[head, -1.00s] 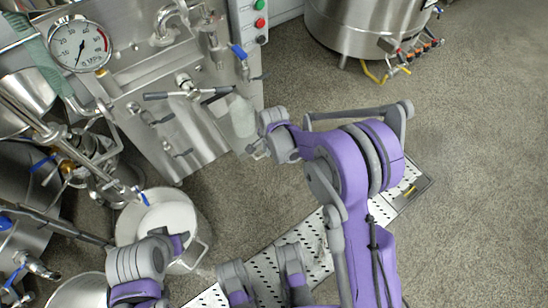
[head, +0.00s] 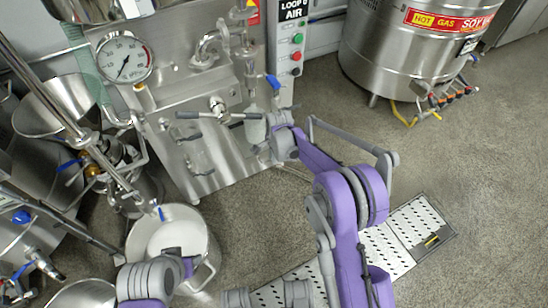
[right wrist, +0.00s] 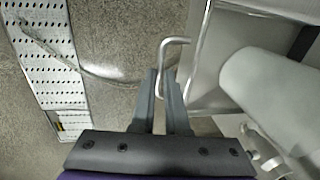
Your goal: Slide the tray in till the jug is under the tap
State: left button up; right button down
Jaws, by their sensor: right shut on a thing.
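A pale, translucent jug (head: 256,128) stands at the right side of the steel machine. It also shows large at the right of the right wrist view (right wrist: 268,92). The grey tray (right wrist: 215,75) beside it has a bent wire handle (right wrist: 176,41). My right gripper (right wrist: 171,82) is shut on this handle; in the head view the gripper (head: 268,148) is small and partly hidden by its arm. A tap with a blue lever (head: 273,82) is on the machine above the jug. I cannot tell whether the jug is directly below its outlet.
A white pot (head: 172,235) stands on the floor beside my left arm. A perforated drain grate (head: 385,249) lies in the floor. A steel tank (head: 400,60) stands at the back right, with a yellow hose. Open floor lies right of my right arm.

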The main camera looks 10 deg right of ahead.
jog(key=c, duration=0.9)
grip_release()
jog(key=r, duration=0.3)
jog(key=s+r+p, duration=0.1)
jog(key=r, duration=0.3)
jog(key=r+p, duration=0.1)
jog(key=r, duration=0.2)
jog(key=shift+s+d+r, duration=0.3)
jog(key=shift+s+d, duration=0.05)
jog(key=shift+s, duration=0.05)
jog(key=shift+r, duration=0.1)
